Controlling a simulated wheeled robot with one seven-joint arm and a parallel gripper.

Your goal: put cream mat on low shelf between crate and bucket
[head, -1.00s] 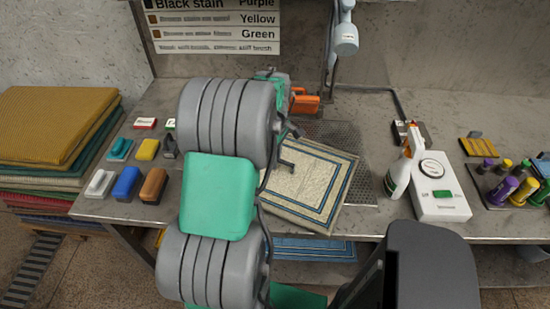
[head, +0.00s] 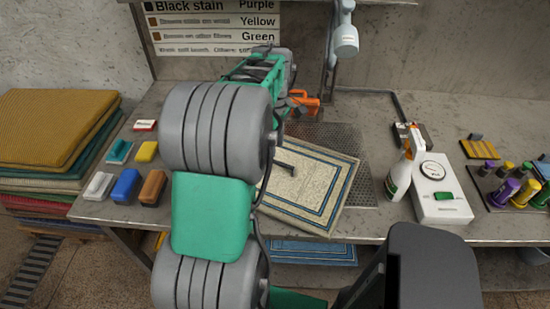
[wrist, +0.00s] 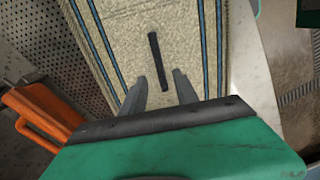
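The cream mat (head: 318,190), with blue border stripes, lies flat and turned at an angle on the worktable, its front edge near the table edge. A short dark bar (head: 286,167) shows on it; it also shows in the wrist view (wrist: 157,58). In the wrist view my gripper (wrist: 159,78) is open and empty, its two fingers spread over the cream mat on either side of the bar's near end. I cannot tell whether they touch it. My arm hides the fingers in the head view. The low shelf under the table is mostly hidden; a blue mat (head: 312,251) shows there.
An orange-handled tool (head: 304,101) lies behind the cream mat; it shows close to my gripper in the wrist view (wrist: 42,118). A spray bottle (head: 399,174) and white box (head: 439,190) stand right. Brushes (head: 125,185) lie left. A bucket (head: 533,255) is partly visible low right.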

